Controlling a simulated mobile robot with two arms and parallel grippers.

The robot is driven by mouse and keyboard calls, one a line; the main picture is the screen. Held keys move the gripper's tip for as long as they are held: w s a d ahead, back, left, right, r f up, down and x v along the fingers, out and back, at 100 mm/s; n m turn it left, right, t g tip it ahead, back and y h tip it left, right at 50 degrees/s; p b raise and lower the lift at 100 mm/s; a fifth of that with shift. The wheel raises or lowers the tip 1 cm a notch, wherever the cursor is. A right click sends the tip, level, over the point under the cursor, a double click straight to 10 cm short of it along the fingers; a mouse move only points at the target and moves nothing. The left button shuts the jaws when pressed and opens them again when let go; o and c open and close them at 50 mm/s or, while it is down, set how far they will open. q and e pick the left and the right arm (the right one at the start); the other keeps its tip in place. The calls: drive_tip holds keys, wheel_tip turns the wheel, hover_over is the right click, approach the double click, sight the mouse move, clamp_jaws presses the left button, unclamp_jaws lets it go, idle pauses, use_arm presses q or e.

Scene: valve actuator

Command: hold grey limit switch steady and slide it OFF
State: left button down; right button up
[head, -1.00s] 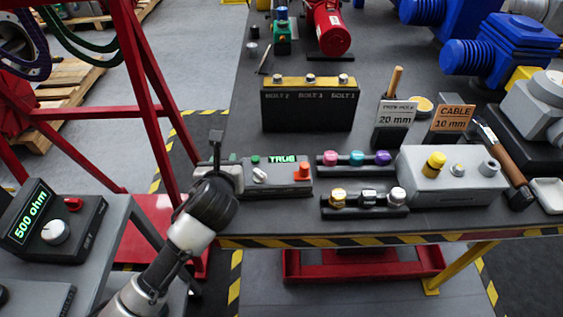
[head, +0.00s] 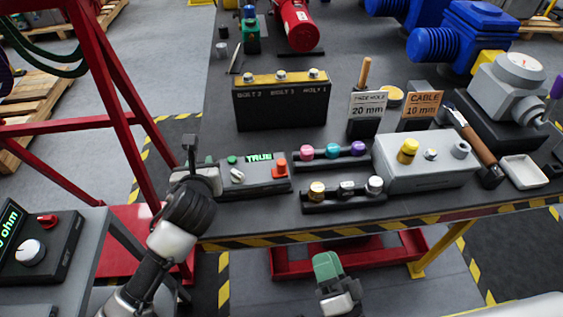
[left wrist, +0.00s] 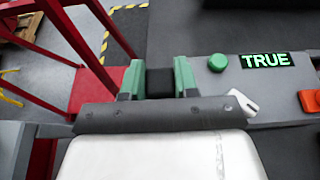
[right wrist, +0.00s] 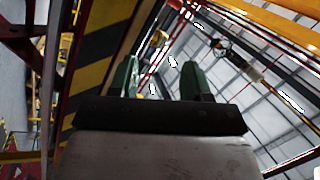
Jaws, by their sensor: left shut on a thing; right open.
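The grey limit switch box (head: 258,180) lies on the dark table near its front edge, with a lit TRUE display, a green button, a pale slanted lever (head: 237,175) and an orange button. My left gripper (head: 196,172) is at the box's left end. In the left wrist view, its green fingers (left wrist: 158,80) are shut on a black block at that end, with the box (left wrist: 211,92) and lever (left wrist: 243,101) to the right. My right gripper (head: 327,270) is in front of the table edge. Its fingers stand apart and empty in the right wrist view (right wrist: 157,82).
Right of the box are a rack of coloured knobs (head: 334,152), a second rack (head: 345,192) and a grey box with a yellow button (head: 430,170). A bolt box (head: 281,106) stands behind. A red frame (head: 115,110) rises at left.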

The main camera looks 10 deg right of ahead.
drive_tip(key=w+a+r+n+g+y, duration=0.3)
drive_tip(key=w+a+r+n, duration=0.2)
drive_tip(key=w+r+n, duration=0.2)
drive_tip(key=n+g+h, duration=0.3)
drive_tip(key=n+g, duration=0.2)
drive_tip(key=n, duration=0.1)
approach(283, 166)
drive_tip(key=x, duration=1.1)
drive_tip(key=shift+w, duration=0.1)
clamp_jaws()
